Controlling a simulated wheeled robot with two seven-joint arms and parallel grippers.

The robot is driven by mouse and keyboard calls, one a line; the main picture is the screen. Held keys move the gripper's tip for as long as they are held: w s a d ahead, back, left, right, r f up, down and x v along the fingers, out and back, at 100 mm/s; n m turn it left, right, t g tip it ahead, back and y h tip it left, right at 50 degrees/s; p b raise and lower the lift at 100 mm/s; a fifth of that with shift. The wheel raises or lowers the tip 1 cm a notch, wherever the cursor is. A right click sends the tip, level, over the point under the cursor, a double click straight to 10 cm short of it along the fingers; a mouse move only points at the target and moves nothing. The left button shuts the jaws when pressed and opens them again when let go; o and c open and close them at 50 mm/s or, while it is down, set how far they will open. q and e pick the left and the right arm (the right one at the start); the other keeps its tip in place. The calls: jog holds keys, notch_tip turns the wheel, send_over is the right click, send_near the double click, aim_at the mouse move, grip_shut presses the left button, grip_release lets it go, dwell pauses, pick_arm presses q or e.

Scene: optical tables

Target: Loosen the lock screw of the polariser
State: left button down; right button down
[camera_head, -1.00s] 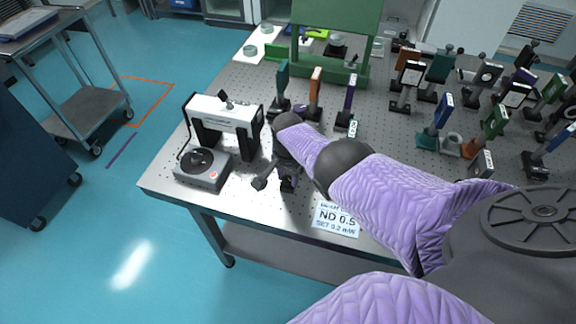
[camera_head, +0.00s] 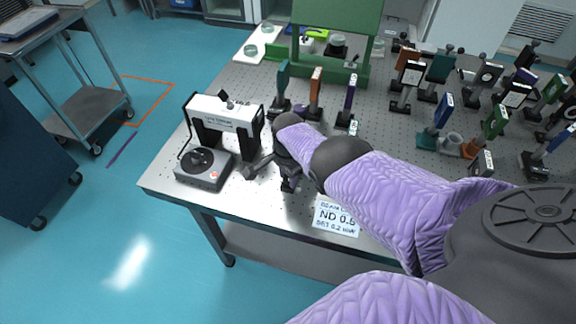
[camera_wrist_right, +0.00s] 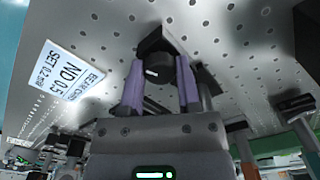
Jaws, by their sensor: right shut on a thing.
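My right gripper (camera_head: 288,184) points down at the table near its front edge, to the right of the white arch-shaped device. In the right wrist view, its two purple fingers (camera_wrist_right: 160,88) are shut on a dark round knob (camera_wrist_right: 157,68) with a short white mark on its face, which looks like the lock screw. A dark block shows behind the knob, close to the perforated table top. In the head view, my arm and hand hide the knob and most of what holds it, so the polariser cannot be made out clearly. My left gripper is not in view.
A white arch-shaped device (camera_head: 226,112) and a grey box with a black dial (camera_head: 203,168) stand to the left. A card reading ND 0.5 (camera_head: 336,216) lies at the front edge. Several mounted optics stand behind and to the right, with a green frame (camera_head: 333,75) at the back.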

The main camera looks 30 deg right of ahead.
jog(key=shift+w+d+r, duration=0.1)
jog(key=shift+w+r, duration=0.05)
jog(key=c, duration=0.6)
grip_release()
jog(key=shift+o, duration=1.4)
pick_arm(q)
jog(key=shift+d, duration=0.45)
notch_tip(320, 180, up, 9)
jog(key=p, duration=0.9)
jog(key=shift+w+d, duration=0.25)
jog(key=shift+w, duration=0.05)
pick_arm(e)
notch_tip(320, 180, up, 10)
